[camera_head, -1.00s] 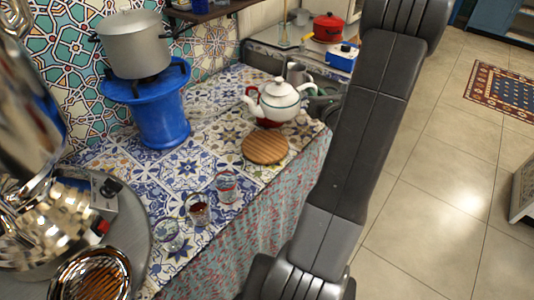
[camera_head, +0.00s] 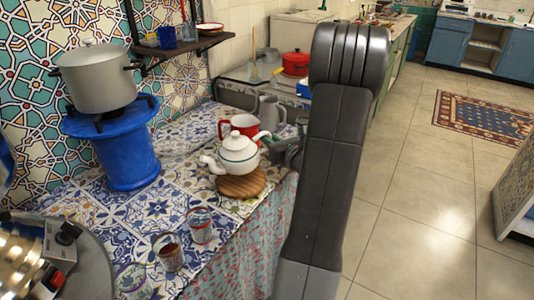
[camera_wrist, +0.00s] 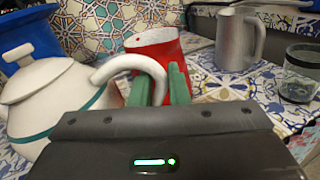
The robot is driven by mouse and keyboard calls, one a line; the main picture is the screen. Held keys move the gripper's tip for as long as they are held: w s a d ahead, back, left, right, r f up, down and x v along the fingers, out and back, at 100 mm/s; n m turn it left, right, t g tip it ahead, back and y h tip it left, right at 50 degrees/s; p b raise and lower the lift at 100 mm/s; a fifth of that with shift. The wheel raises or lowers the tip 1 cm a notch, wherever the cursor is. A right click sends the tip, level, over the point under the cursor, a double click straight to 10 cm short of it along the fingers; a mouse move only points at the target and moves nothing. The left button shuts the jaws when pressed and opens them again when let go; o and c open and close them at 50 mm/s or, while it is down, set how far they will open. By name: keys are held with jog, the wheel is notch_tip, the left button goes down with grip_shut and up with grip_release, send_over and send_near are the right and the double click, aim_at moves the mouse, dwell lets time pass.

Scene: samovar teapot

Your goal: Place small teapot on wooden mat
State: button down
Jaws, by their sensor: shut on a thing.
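The small teapot (camera_head: 238,155), white with a dark green rim line, is upright over the round wooden mat (camera_head: 241,187). Its base overlaps the mat in the head view; I cannot tell whether it touches or hovers just above. In the wrist view the teapot (camera_wrist: 45,100) is at left, its white handle (camera_wrist: 130,63) reaching to the green fingers. My gripper (camera_wrist: 160,88) is shut on that handle. In the head view my gripper is mostly hidden behind the arm, to the right of the teapot. The mat does not clearly show in the wrist view.
A red mug (camera_head: 238,126) and a grey metal pitcher (camera_head: 270,112) stand close behind the teapot. Several glasses, including one with dark tea (camera_head: 168,252), stand at the front. A blue stand (camera_head: 125,150) bears a grey pot (camera_head: 95,77). Tiled counter is clear left of the mat.

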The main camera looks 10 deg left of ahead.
jog(key=shift+f+b, duration=0.35)
jog(key=shift+f, duration=1.55)
jog(key=c, duration=1.4)
grip_release()
jog(key=v, duration=1.2)
